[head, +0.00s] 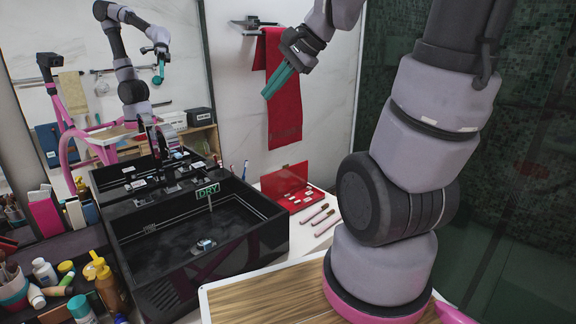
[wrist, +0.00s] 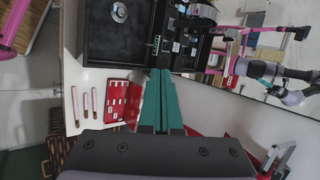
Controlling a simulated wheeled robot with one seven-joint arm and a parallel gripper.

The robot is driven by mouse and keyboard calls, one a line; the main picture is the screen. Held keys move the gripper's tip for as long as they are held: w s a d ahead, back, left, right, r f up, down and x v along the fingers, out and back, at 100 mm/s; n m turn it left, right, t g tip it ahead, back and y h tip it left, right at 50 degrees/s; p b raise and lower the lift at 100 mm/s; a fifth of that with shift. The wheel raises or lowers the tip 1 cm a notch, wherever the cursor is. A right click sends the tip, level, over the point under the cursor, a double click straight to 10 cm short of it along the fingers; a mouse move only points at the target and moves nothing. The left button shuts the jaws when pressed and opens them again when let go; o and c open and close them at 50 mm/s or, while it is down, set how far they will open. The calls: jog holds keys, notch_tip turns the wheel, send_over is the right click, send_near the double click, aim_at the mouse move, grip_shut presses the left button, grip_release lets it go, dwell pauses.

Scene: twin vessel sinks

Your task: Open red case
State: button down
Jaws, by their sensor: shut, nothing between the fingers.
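The red case (head: 287,178) lies on the white counter right of the black sink in the head view. Its lid stands raised at the back, and several pale pieces show in its base. In the wrist view the red case (wrist: 117,101) is just left of my fingers, which partly cover its lid side. My gripper (head: 267,95) has teal fingers pressed together with nothing between them. It is high above the counter, in front of the hanging red towel, apart from the case. The closed fingers also show in the wrist view (wrist: 160,73).
Several pinkish brushes (head: 318,216) lie on the counter beside the case. The black sink (head: 200,245) with a DRY sign stands left of it. A red towel (head: 285,110) hangs on the wall behind. Bottles (head: 105,280) crowd the lower left. Air above the case is clear.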

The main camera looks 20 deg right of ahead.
jog(key=w+d+f+m, duration=0.2)
jog(key=w+f+m, duration=0.3)
jog(key=w, duration=0.2)
jog(key=m+t+h, duration=0.3)
jog(key=m, duration=1.3)
send_near(286, 169)
jog(key=x, duration=0.4)
jog(key=shift+a+f, duration=0.1)
jog(key=shift+f, duration=0.4)
jog(key=shift+w+a, duration=0.2)
jog(key=shift+w, duration=0.4)
